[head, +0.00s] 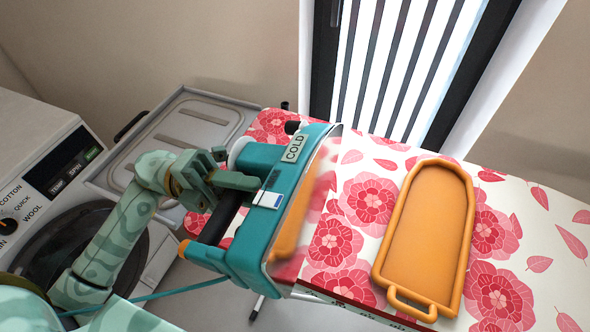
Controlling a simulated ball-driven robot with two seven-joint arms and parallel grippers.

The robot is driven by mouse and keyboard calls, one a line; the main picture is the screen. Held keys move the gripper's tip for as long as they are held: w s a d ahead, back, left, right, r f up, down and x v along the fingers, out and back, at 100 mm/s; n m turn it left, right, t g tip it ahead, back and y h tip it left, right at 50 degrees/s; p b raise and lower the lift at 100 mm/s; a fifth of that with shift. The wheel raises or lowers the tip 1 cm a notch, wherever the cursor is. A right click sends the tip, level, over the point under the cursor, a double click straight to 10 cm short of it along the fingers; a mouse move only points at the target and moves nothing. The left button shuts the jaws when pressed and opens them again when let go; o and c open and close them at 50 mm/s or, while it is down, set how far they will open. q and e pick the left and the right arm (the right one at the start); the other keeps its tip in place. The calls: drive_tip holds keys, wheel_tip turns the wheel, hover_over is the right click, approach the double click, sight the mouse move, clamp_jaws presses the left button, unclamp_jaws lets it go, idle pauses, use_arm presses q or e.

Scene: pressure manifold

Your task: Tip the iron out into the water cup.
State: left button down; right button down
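The iron (268,226) is teal, with a shiny metal soleplate turned to the right and a small COLD tag near its top. It is tipped up over the left part of the ironing board; I cannot tell whether it touches the board. My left gripper (240,182) reaches in from the left, and its fingers appear closed on the iron's dark handle. A white round thing (238,150) shows partly behind the gripper; I cannot tell what it is. I make out no water cup. My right gripper is out of view.
The ironing board (541,222) has a pink floral cover. An orange tray (425,235) with a handle lies on it, right of the iron. A washing machine (62,170) and a ribbed metal drainer (185,128) stand at the left. A barred window is behind.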

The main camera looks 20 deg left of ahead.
use_arm(q)
drive_tip(key=shift+f+h+b, duration=0.35)
drive_tip(key=shift+h+b, duration=0.85)
drive_tip(key=shift+b, duration=0.1)
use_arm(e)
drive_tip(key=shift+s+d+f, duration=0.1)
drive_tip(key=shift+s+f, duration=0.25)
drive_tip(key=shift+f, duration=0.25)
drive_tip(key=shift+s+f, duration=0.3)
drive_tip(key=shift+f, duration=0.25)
use_arm(q)
drive_tip(key=shift+r+h+b, duration=0.35)
drive_tip(key=shift+r+h, duration=0.1)
drive_tip(key=shift+h, duration=0.45)
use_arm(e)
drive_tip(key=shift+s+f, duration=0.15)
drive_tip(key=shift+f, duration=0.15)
